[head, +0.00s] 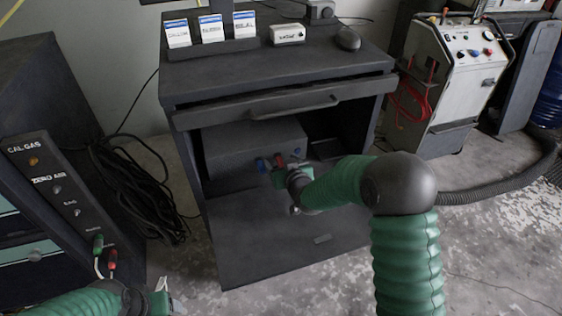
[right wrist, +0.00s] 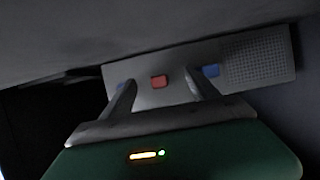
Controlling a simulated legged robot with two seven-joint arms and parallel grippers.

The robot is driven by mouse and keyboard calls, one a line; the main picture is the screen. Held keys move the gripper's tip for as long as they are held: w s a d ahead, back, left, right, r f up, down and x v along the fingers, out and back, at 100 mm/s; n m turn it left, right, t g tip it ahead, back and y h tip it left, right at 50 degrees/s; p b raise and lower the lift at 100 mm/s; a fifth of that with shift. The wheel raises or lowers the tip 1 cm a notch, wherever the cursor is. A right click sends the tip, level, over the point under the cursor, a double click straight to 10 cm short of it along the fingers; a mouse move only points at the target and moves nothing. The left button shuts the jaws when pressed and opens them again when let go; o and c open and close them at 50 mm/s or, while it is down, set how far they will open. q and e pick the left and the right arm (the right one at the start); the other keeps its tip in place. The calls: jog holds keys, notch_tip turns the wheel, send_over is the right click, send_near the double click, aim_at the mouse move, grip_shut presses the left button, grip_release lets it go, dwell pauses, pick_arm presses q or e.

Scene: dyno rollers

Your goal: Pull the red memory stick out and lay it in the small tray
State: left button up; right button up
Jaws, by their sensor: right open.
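The red memory stick (right wrist: 159,81) sits in the front face of a grey box (right wrist: 185,88) in the right wrist view. It also shows in the head view (head: 280,161), in the box inside the cabinet. A blue stick (right wrist: 211,71) is to its right in the wrist view. My right gripper (right wrist: 160,80) is open, its fingers on either side of the red stick in the picture; contact cannot be told. My left gripper (head: 160,298) is partly visible at the lower left, its jaws unclear. A small white labelled holder (head: 288,34) on the cabinet top may be the small tray.
The dark cabinet (head: 275,84) has a drawer handle above the open bay and a lowered front panel (head: 250,245). White cards (head: 211,28) and a mouse (head: 348,39) are on top. A CAL GAS console (head: 60,190) stands left, a wheeled machine (head: 450,75) right.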

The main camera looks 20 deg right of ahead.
jog(key=p+v, duration=0.3)
jog(key=v, duration=0.6)
jog(key=shift+a+r, duration=0.1)
jog(key=shift+r, duration=0.15)
jog(key=s+g+p, duration=0.1)
jog(key=s, duration=0.2)
jog(key=s+g, duration=0.2)
jog(key=s, duration=0.1)
jog(key=s+f+g+p, duration=0.1)
jog(key=s+g, duration=0.1)
jog(key=s, duration=0.1)
jog(key=shift+s+p, duration=0.3)
jog(key=shift+s, duration=0.05)
jog(key=s+g, duration=0.1)
jog(key=s, duration=0.3)
jog(key=s+g+p, duration=0.1)
jog(key=s+g, duration=0.1)
jog(key=s, duration=0.2)
jog(key=s+g+p, duration=0.1)
jog(key=s, duration=0.3)
jog(key=shift+s+r+g, duration=0.35)
jog(key=shift+s+g, duration=0.05)
